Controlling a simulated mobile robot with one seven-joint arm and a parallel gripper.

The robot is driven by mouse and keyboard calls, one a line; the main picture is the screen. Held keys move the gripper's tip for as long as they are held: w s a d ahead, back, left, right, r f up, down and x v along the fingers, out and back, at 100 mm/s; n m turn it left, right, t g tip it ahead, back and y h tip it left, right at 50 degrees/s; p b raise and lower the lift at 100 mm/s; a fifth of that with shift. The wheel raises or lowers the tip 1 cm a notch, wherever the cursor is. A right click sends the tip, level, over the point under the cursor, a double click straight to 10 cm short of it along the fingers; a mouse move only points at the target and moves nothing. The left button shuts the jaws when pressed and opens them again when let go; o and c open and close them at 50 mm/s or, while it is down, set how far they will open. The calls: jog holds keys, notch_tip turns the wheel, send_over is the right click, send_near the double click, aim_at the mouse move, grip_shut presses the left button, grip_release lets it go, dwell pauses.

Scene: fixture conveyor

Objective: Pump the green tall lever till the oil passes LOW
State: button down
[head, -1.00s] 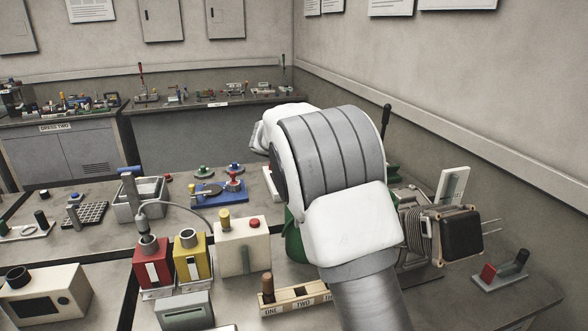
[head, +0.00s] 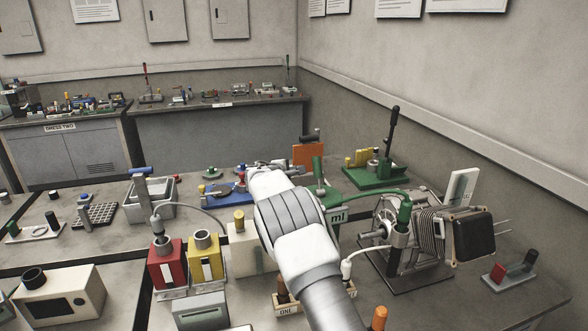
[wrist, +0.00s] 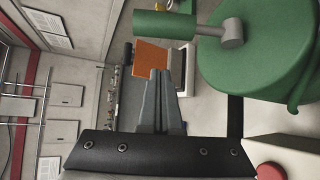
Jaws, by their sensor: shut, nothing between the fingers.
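A tall black-handled lever (head: 391,128) stands upright on a green base (head: 378,177) at the back right of the bench in the head view. In that view a large green body (wrist: 262,62) with a grey peg and a green cylinder (wrist: 165,24) is close to the right of the fingers. I cannot make out an oil level or a LOW mark.
An orange panel (head: 306,154) stands behind the green vessel. A green hose (head: 375,193) runs to a green cylinder (head: 403,215) on a coil-like machine (head: 430,235) at right. Red (head: 168,266) and yellow (head: 206,262) boxes stand left of my arm.

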aim_at(318, 173)
jog(key=shift+w+d+f+p, duration=0.1)
jog(key=shift+w+d+p, duration=0.15)
jog(key=shift+d+p, duration=0.4)
jog(key=shift+w+d+r+p, duration=0.1)
jog(key=shift+w+d+p, duration=0.2)
jog(key=shift+d, duration=0.55)
jog(key=shift+w+d+f+p, duration=0.1)
jog(key=shift+w+d+p, duration=0.1)
jog(key=shift+d+p, duration=0.45)
jog(key=shift+d, duration=0.1)
jog(key=shift+f+b, duration=0.2)
jog(key=shift+b, duration=0.8)
jog(key=shift+s+t+b, duration=0.1)
jog(key=shift+t+b, duration=0.2)
jog(key=shift+b, duration=0.15)
